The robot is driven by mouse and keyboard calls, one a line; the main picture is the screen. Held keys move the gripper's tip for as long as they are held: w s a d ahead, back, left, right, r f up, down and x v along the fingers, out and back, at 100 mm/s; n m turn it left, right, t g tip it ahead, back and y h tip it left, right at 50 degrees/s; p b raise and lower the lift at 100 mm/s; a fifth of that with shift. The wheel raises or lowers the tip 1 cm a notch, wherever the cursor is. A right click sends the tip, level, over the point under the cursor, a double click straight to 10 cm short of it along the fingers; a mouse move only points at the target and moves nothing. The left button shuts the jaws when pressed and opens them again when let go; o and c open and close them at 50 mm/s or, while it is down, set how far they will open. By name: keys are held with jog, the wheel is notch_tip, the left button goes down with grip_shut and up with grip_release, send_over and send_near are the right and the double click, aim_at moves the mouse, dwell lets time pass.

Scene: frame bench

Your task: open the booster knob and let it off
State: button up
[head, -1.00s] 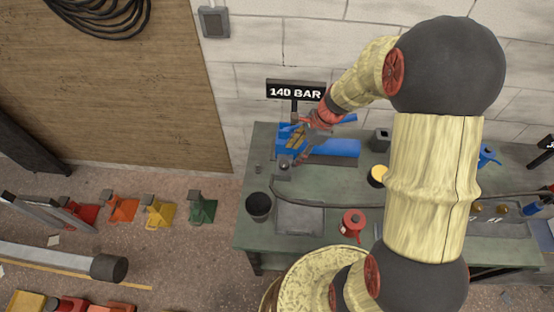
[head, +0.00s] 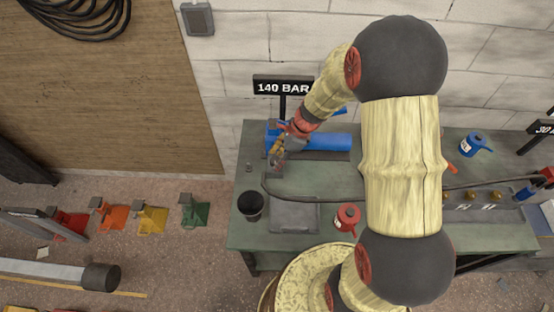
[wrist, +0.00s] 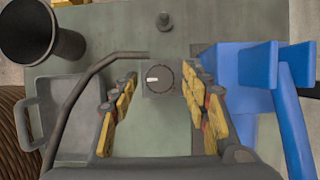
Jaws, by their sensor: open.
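The booster knob (wrist: 160,79) is a small dark round dial with a white pointer mark on a grey square plate. In the wrist view it lies between my gripper's fingers, with the white mark pointing left. My gripper (wrist: 158,84) is open and empty, its yellow-padded fingers either side of the knob in the picture. I cannot tell how far above the knob they are. In the head view my gripper (head: 279,154) covers most of the knob. The blue booster cylinder (head: 328,142) lies just right of it, under the "140 BAR" sign (head: 283,87).
A hose (wrist: 72,96) curves close by on the left. A dark cup (head: 250,206), a shallow grey tray (head: 294,215) and a red can (head: 347,217) stand on the green bench (head: 245,235). A blue can (head: 474,144) stands further right. A small post (wrist: 163,21) stands beyond the knob.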

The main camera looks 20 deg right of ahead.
jog(key=shift+f, duration=0.15)
jog(key=shift+c, duration=1.1)
jog(key=c, duration=0.9)
jog(key=shift+c, duration=0.2)
jog(key=shift+n+p, duration=0.3)
jog(key=shift+n, duration=0.1)
jog(key=n+p, duration=0.1)
jog(key=n, duration=0.1)
jog(key=n+g+p, duration=0.1)
jog(key=shift+w+n+g+p, duration=0.2)
jog(key=shift+n+g+p, duration=0.1)
jog(key=shift+n, duration=0.1)
jog(key=n+g+p, duration=0.1)
jog(key=n+p, duration=0.1)
jog(key=n, duration=0.1)
jog(key=shift+w+a+n, duration=0.1)
jog(key=shift+n, duration=0.2)
jog(key=n+g+p, duration=0.1)
jog(key=n+g, duration=0.1)
jog(key=n, duration=0.2)
jog(key=shift+w+p, duration=0.1)
jog(key=shift+p, duration=0.2)
jog(key=shift+a+n+g+h+p, duration=0.1)
jog(key=shift+n+g+h+p, duration=0.55)
jog(key=shift+n, duration=1.35)
